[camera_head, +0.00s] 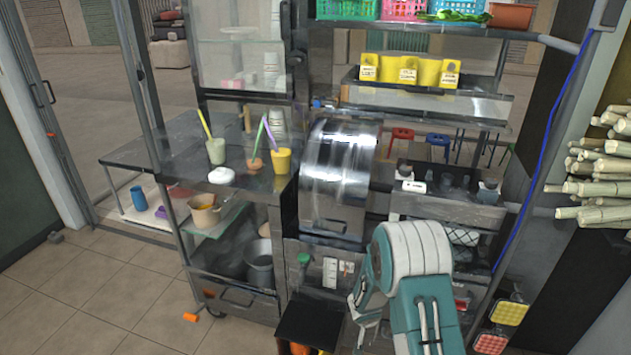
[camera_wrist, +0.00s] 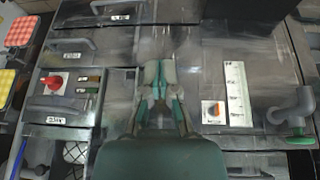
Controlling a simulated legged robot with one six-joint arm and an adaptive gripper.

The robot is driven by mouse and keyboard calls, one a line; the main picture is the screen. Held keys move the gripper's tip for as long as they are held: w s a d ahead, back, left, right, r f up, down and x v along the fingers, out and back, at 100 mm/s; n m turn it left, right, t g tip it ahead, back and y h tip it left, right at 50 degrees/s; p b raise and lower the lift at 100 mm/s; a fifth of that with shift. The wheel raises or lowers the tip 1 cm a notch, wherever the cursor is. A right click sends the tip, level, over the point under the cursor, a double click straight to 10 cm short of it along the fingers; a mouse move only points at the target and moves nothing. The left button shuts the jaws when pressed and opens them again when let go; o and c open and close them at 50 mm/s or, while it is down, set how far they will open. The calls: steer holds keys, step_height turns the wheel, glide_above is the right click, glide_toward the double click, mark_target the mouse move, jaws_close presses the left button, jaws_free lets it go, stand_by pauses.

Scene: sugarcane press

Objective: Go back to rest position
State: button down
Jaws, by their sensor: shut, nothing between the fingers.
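My arm, in teal and white, rises at the lower right of the head view. My gripper (camera_head: 362,300) is in front of the lower part of the sugarcane press (camera_head: 337,175). The press has a shiny rounded metal cover. In the wrist view my gripper (camera_wrist: 160,88) is shut and empty, pointing at the grey metal front. A red knob (camera_wrist: 53,82) is on a panel to its left.
A grey pipe with a green valve handle (camera_wrist: 299,139) sticks out at right in the wrist view. Drink cups (camera_head: 281,160) stand on the left counter. Sugarcane stalks (camera_head: 600,165) are stacked at far right.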

steer(key=s+d+r+t+h, duration=0.1)
steer(key=s+d+r, duration=0.2)
steer(key=r, duration=1.1)
steer(key=s+d+r+h, duration=0.2)
steer(key=s+r, duration=0.2)
steer(key=r, duration=1)
steer(key=s+a+r+n+y, duration=0.1)
steer(key=s+r, duration=0.5)
steer(key=s, duration=0.6)
steer(key=s+a+r+n+y, duration=0.2)
steer(key=s+a+r+y, duration=0.2)
steer(key=s, duration=0.8)
step_height(320, 180, up, 2)
steer(key=shift+s+a+r+n, duration=0.1)
steer(key=shift+s+a+n, duration=0.2)
steer(key=shift+a, duration=0.3)
